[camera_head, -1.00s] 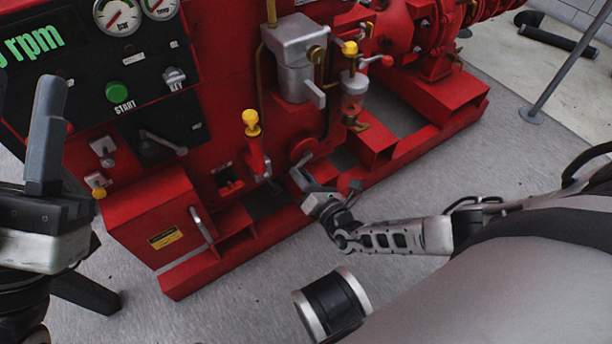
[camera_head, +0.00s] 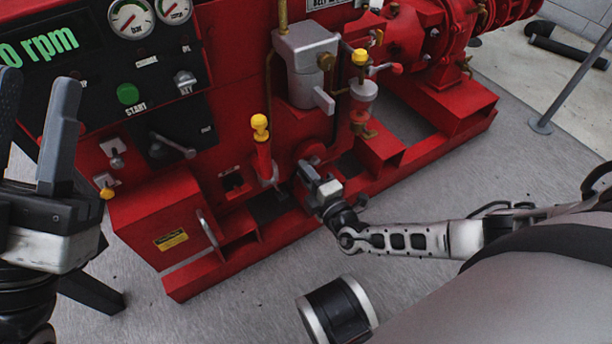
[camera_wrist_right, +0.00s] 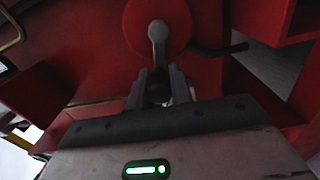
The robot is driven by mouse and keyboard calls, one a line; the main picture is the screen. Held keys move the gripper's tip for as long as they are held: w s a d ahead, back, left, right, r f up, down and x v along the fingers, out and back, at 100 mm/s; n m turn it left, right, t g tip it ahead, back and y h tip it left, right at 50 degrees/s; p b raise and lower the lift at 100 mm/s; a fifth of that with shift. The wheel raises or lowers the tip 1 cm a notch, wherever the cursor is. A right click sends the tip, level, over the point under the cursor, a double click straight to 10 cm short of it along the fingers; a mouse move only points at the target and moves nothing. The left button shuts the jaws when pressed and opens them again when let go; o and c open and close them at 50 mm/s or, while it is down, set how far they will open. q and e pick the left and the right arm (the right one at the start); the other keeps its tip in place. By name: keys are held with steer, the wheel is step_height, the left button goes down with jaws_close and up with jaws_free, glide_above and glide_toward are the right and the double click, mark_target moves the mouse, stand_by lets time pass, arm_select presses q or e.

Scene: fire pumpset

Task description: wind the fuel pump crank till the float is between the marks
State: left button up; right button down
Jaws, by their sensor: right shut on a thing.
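The fuel pump crank is a grey lever on a round red hub (camera_head: 312,152) low on the front of the red pumpset. In the right wrist view the crank arm (camera_wrist_right: 158,45) runs down from the hub into my fingers. My right gripper (camera_wrist_right: 158,88) is shut on the crank's handle end, which the fingers mostly hide. In the head view my right gripper (camera_head: 308,188) is just below the hub. A small cup (camera_head: 363,92) with a yellow-topped fitting is above right; I cannot make out a float or marks. My left gripper (camera_head: 35,130) is open and empty at the left edge.
A control panel (camera_head: 100,75) with gauges and a green START button (camera_head: 128,94) is upper left. A yellow-topped red lever (camera_head: 262,145) stands left of the crank. The red base frame (camera_head: 400,155) runs below. The grey floor in front is mostly clear.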

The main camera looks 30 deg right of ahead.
steer(key=shift+s+d+r+m, duration=0.1)
steer(key=shift+r+m, duration=0.15)
steer(key=shift+m, duration=0.45)
steer(key=shift+d+r+m, duration=0.1)
steer(key=shift+r+m, duration=0.15)
steer(key=shift+m, duration=0.45)
steer(key=c, duration=1.3)
jaws_free()
steer(key=shift+o, duration=0.2)
